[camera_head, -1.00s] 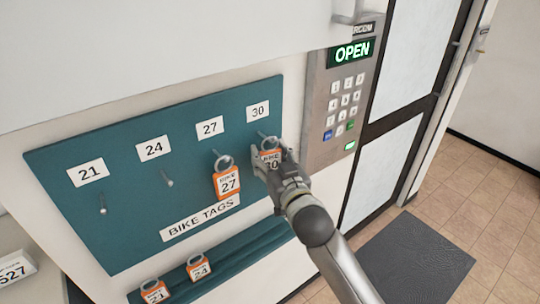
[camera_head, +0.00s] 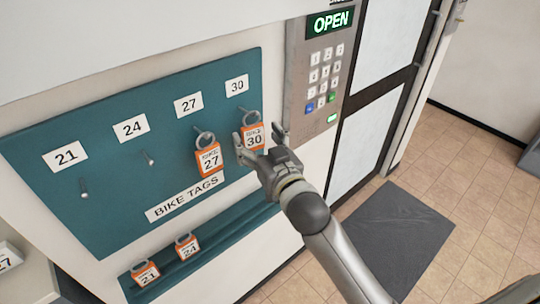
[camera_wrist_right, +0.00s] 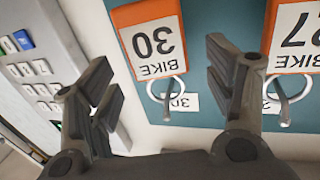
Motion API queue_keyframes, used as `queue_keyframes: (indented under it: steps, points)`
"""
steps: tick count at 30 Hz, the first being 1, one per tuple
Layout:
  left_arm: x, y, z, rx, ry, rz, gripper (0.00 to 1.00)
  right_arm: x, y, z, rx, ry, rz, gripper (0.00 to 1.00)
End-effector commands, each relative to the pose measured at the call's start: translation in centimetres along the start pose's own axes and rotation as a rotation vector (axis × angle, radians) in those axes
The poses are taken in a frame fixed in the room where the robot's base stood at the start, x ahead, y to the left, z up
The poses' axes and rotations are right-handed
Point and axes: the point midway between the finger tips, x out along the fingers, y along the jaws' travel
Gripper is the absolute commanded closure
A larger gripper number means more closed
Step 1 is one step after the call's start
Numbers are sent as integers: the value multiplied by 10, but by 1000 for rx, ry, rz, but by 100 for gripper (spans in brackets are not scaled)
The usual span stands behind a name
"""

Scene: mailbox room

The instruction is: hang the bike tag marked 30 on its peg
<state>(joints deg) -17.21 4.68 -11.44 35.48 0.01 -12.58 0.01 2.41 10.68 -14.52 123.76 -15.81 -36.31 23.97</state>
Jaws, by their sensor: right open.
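The orange and white bike tag marked 30 (camera_head: 254,137) hangs by its ring below the label 30 on the teal board (camera_head: 110,180). In the right wrist view the tag (camera_wrist_right: 152,40) appears upside down, with its ring around the peg (camera_wrist_right: 168,104). My right gripper (camera_head: 259,139) is open in front of the tag, its fingers apart on either side and not closed on it. In the right wrist view the gripper (camera_wrist_right: 158,85) also shows spread fingers with a gap between them. My left gripper is not in view.
Bike tag 27 (camera_head: 209,160) hangs on the neighbouring peg to the left. Pegs under 21 (camera_head: 84,194) and 24 (camera_head: 149,158) are bare. Tags 21 (camera_head: 146,274) and 24 (camera_head: 187,247) rest on the lower ledge. A keypad panel (camera_head: 318,75) stands close on the right.

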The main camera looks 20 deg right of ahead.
Motion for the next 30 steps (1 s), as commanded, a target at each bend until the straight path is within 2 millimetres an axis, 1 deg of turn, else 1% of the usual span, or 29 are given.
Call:
queue_keyframes:
  steps: [1,6,9,12,18,23,25,26,29,30]
  points:
    - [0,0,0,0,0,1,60,-12,0,2,1,-3,0,25]
    - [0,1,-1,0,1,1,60,-43,0,1,0,-3,-1,25]
    - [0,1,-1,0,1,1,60,-58,0,1,1,-2,-1,25]
    - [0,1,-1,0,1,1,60,-69,0,1,1,-1,-1,25]
    - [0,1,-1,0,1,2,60,-80,0,0,0,0,0,25]
    - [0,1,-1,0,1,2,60,-81,0,2,-1,-4,0,25]
    - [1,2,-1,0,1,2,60,-78,0,15,-5,-25,0,25]
    - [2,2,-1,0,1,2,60,-75,0,24,-8,-42,-1,25]
    - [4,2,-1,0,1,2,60,-65,0,73,-24,-124,-3,25]
    - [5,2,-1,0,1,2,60,-62,1,100,-32,-169,-4,25]
